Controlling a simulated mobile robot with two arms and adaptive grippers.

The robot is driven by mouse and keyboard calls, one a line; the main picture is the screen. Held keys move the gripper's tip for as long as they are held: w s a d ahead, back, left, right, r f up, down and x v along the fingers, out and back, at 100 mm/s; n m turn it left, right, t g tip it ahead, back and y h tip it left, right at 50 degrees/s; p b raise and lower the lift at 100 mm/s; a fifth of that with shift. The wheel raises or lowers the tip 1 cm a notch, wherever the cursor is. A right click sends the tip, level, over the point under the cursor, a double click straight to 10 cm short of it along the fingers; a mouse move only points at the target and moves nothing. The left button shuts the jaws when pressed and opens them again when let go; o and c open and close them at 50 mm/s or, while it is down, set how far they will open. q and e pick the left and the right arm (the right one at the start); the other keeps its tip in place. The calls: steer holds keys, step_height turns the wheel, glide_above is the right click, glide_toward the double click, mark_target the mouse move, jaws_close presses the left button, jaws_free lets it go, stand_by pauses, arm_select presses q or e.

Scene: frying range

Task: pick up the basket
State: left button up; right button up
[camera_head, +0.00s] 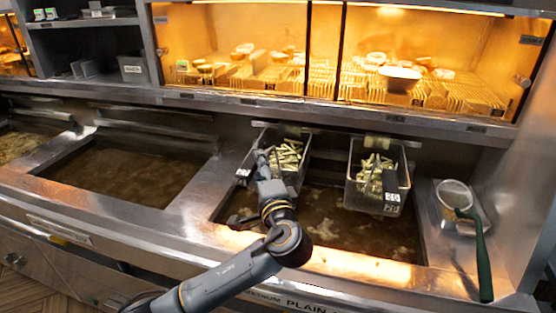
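Two wire fry baskets hang at the fryer vat (330,262) with dark oil. The left basket (303,150) holds pale cut fries, and my arm hides part of its front. The right basket (400,167) also holds fries and has a label on its front. My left arm comes in from the lower left, and my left gripper (261,160) is at the near left side of the left basket, by its handle end. The fingers are small and dark, so I cannot tell whether they are closed or touching the basket. My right gripper is not in view.
A round strainer with a green handle (480,262) rests on the steel counter at the right. Another oil vat (125,180) lies open to the left. A lit warming cabinet (330,60) with food stands behind the fryers. Steel rims border the vats.

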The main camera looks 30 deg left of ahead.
arm_select(q)
steer(key=p+x, duration=0.1)
steer(key=x, duration=0.3)
steer(key=p+x, duration=0.1)
steer(key=x, duration=0.1)
steer(key=shift+w+f+p, duration=0.25)
steer(key=shift+w+p, duration=0.1)
steer(key=shift+w, duration=0.1)
steer(key=shift+w+a+f, duration=0.2)
steer(key=shift+w+a, duration=0.15)
jaws_close()
steer(key=shift+r, duration=0.15)
